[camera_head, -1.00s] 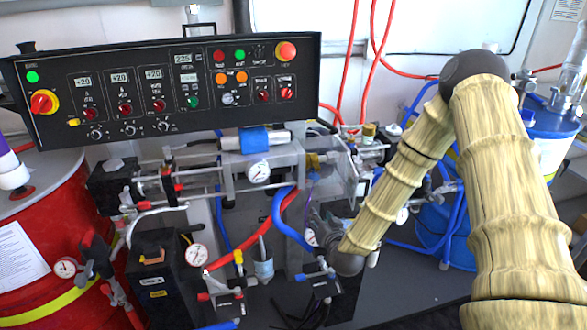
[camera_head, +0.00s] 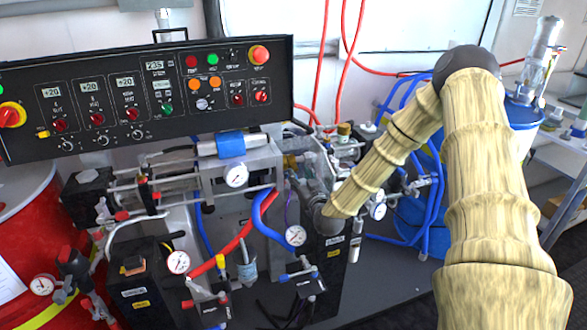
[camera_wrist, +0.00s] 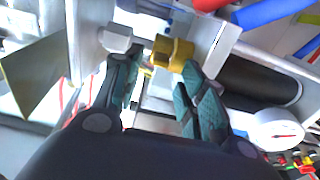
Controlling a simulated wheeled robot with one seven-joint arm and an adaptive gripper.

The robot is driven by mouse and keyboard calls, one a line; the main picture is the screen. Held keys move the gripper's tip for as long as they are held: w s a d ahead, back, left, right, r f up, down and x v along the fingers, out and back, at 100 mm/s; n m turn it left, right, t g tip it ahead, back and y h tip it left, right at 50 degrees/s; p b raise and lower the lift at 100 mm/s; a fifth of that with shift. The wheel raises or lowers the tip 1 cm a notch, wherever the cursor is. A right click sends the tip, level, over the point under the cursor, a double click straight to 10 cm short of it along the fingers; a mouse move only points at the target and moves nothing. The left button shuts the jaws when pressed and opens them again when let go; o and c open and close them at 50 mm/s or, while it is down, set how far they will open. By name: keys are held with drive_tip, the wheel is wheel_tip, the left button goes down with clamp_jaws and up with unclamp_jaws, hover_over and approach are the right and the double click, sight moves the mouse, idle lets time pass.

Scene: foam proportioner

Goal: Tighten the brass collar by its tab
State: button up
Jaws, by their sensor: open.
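In the wrist view the brass collar (camera_wrist: 174,52) is a golden, faceted fitting just past my fingertips. A small golden piece shows below its left side, between the fingers; I cannot tell for sure that it is the tab. My gripper (camera_wrist: 157,68) is open, with teal pads on both fingers. The right fingertip is close beside the collar, and I cannot tell whether it touches. The left fingertip is by a grey hex-shaped part (camera_wrist: 116,38). In the head view my wrist is among the machine's fittings; I cannot make out the fingers or the collar there.
A white pressure gauge (camera_wrist: 277,130) and a black cylinder (camera_wrist: 258,82) are close to the right finger. In the head view, a blue hose (camera_head: 262,212), a red hose (camera_head: 235,240) and gauges crowd my wrist's left. The control panel (camera_head: 150,95) stands behind; a red drum (camera_head: 25,235) is at left.

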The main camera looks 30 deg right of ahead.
sight(296, 170)
drive_tip(key=shift+p+x, duration=0.3)
drive_tip(key=shift+x, duration=2.55)
clamp_jaws()
